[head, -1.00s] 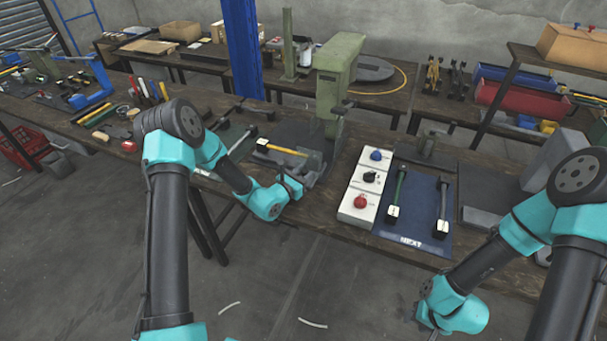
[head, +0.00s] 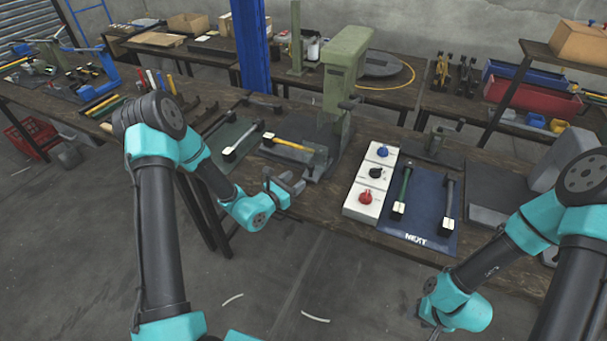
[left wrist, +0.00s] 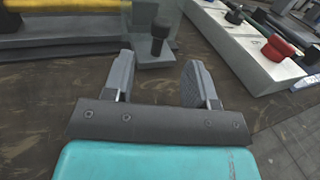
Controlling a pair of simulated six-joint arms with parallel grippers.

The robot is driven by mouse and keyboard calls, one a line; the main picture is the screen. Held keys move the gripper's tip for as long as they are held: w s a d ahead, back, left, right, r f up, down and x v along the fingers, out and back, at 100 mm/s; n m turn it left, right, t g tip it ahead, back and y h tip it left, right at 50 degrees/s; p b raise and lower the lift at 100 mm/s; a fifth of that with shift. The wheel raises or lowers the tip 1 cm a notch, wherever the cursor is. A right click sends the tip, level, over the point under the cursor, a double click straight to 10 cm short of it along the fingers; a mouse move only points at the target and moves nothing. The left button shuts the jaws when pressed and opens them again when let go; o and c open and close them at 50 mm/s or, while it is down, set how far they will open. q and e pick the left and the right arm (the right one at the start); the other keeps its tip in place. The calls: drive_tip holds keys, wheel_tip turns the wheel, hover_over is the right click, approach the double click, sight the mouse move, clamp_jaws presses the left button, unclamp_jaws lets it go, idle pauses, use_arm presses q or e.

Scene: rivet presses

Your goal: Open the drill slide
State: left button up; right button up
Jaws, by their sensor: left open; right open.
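A green drill press (head: 343,75) stands on the bench, with a yellow-handled tool (head: 292,143) lying at its base. A clear panel (head: 316,163) stands at the base's front right; I take it for the drill slide. In the left wrist view the clear slide (left wrist: 145,52) has a dark knob (left wrist: 158,34) upright on its near side. My left gripper (head: 285,186) is open and empty, just in front of the slide. In the left wrist view its fingers (left wrist: 158,85) point toward the knob, apart from it.
A white control box (head: 370,185) with blue, black and red knobs stands right of the slide. A green mat (head: 228,140) with a tool lies left of the press. The bench's front edge is close.

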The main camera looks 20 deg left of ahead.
use_arm(q)
drive_tip(key=v, duration=0.9)
drive_tip(key=s+d+f+m+g+h, duration=0.3)
drive_tip(key=s+d+m+g, duration=0.25)
drive_tip(key=s+g, duration=0.2)
drive_tip(key=s+d+f+m+g+h, duration=0.3)
drive_tip(key=s+d+m+g, duration=0.25)
drive_tip(key=s, duration=0.35)
drive_tip(key=s+a+f+m+g+y, duration=0.3)
drive_tip(key=s+f+m+g+y, duration=0.1)
drive_tip(key=s+f+m+g, duration=0.3)
drive_tip(key=w+a+f+m+t+y, duration=0.3)
drive_tip(key=w+m, duration=0.4)
drive_tip(key=m, duration=0.4)
drive_tip(key=t+y, duration=0.1)
drive_tip(key=y, duration=0.1)
drive_tip(key=shift+f+y, duration=0.25)
drive_tip(key=shift+y, duration=0.15)
